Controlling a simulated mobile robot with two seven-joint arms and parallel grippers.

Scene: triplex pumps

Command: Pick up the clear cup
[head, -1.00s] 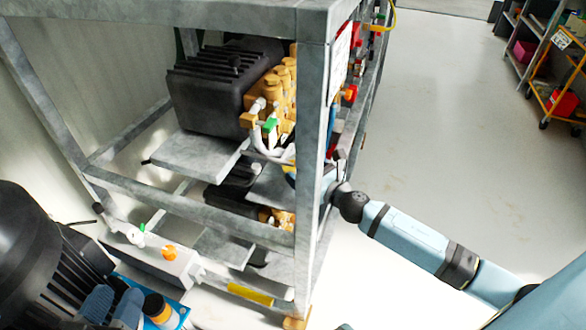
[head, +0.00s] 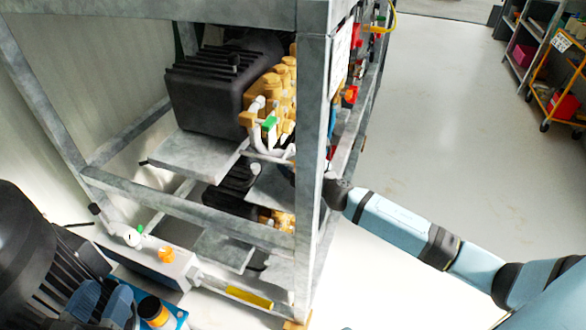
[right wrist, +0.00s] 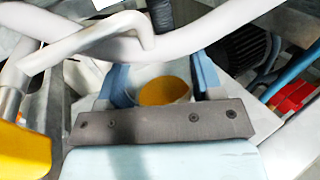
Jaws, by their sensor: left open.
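In the right wrist view, my right gripper (right wrist: 162,82) has two blue fingers standing apart. Between them shows a pale, cup-like round thing with an orange-yellow inside (right wrist: 165,92), perhaps the clear cup. The near part of it is hidden by the dark gripper plate, and I cannot tell whether the fingers touch it. In the head view my right arm reaches in from the right to the rack's front post, and its gripper is hidden behind the post. I cannot make out my left gripper.
A grey metal rack (head: 190,208) holds a black motor with a brass pump (head: 283,90) and another pump below. Pale pipes (right wrist: 225,38) cross close above the right fingers. A black ribbed motor (head: 30,255) stands at lower left. The floor (head: 450,130) at right is clear.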

